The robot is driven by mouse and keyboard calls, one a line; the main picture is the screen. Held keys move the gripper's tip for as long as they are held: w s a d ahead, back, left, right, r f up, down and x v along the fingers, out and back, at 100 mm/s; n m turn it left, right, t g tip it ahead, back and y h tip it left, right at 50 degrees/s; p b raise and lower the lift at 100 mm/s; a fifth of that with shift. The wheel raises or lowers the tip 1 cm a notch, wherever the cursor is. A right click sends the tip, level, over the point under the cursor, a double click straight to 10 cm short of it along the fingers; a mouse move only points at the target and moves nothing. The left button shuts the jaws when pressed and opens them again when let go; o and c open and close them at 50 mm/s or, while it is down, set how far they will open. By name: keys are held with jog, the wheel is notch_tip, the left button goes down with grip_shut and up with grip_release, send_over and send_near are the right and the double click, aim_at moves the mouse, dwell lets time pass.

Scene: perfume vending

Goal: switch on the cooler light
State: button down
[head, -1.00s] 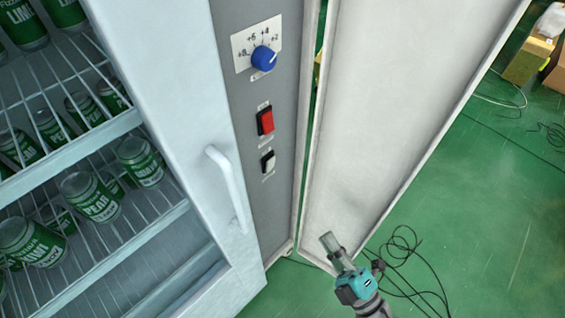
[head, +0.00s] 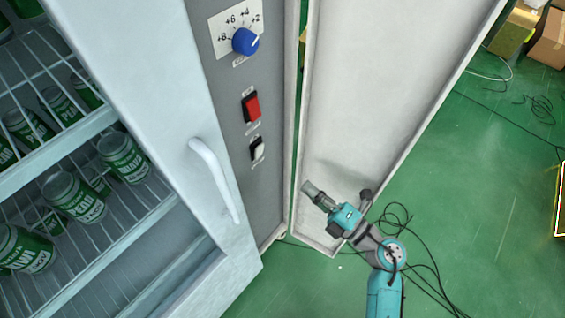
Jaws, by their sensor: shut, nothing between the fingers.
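The cooler's grey control panel (head: 238,182) carries a blue dial (head: 245,41) at the top, a red rocker switch (head: 251,107) below it, and a smaller white rocker switch (head: 257,149) at the bottom. The labels beside the switches are too small to read. My gripper (head: 307,186) is shut and empty. It shows in front of the lower part of the open panel door, to the right of and below the white switch, apart from both switches.
The open white panel door (head: 385,75) stands right of the control panel. The cooler's glass door has a white handle (head: 215,180) left of the switches, with green cans (head: 75,197) on racks behind. Black cables (head: 405,222) lie on the green floor.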

aim_at(261, 148)
jog(key=x, duration=1.3)
jog(key=shift+w+a, duration=0.2)
jog(key=shift+a, duration=0.15)
jog(key=shift+w+a+r, duration=0.2)
jog(key=shift+a, duration=0.05)
